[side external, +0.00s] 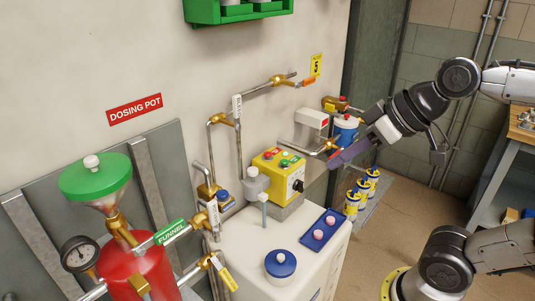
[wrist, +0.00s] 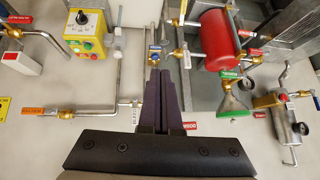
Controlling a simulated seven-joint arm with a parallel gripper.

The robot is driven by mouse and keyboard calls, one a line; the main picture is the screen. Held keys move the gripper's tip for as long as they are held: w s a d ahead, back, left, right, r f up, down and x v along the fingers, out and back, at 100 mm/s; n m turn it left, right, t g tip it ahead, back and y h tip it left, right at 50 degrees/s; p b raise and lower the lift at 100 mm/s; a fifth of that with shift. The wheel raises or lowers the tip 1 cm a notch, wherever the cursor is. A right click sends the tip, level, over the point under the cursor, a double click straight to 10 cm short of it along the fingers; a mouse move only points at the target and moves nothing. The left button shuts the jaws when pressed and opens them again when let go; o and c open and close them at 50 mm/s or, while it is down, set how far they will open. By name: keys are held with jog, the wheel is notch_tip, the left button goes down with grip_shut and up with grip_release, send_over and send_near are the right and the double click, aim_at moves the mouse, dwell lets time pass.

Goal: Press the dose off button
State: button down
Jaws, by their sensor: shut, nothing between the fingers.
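The yellow control box (side external: 278,172) stands on the white tank by the wall, with red and green buttons on top and a black knob on its side. A red button (side external: 268,155) is at its left and green buttons (side external: 285,162) are beside it. I cannot read which button is dose off. In the wrist view the yellow box (wrist: 86,33) is at the upper left, with small coloured buttons. My gripper (side external: 334,162) is shut and empty, to the right of the box and apart from it. Its dark fingers (wrist: 163,78) are together in the wrist view.
Pipes and brass valves (side external: 282,81) run along the wall. A blue tray (side external: 323,231) with two pink-topped items and a blue cap (side external: 280,264) are on the white tank (side external: 240,250). A red dosing pot (side external: 133,265) stands at left. Yellow-blue containers (side external: 352,203) stand near the floor.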

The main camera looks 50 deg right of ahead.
jog(key=w+r+m+t+y, duration=0.1)
jog(key=w+r, duration=0.4)
jog(key=w, duration=0.6)
jog(key=m+h, duration=0.2)
jog(key=m, duration=0.5)
send_over(270, 154)
notch_tip(270, 154, down, 15)
jog(key=shift+s+a+f, duration=0.1)
jog(key=shift+f, duration=0.05)
jog(key=shift+f, duration=0.1)
jog(key=shift+f, duration=4.25)
jog(key=shift+f, duration=0.15)
jog(key=shift+f, duration=0.3)
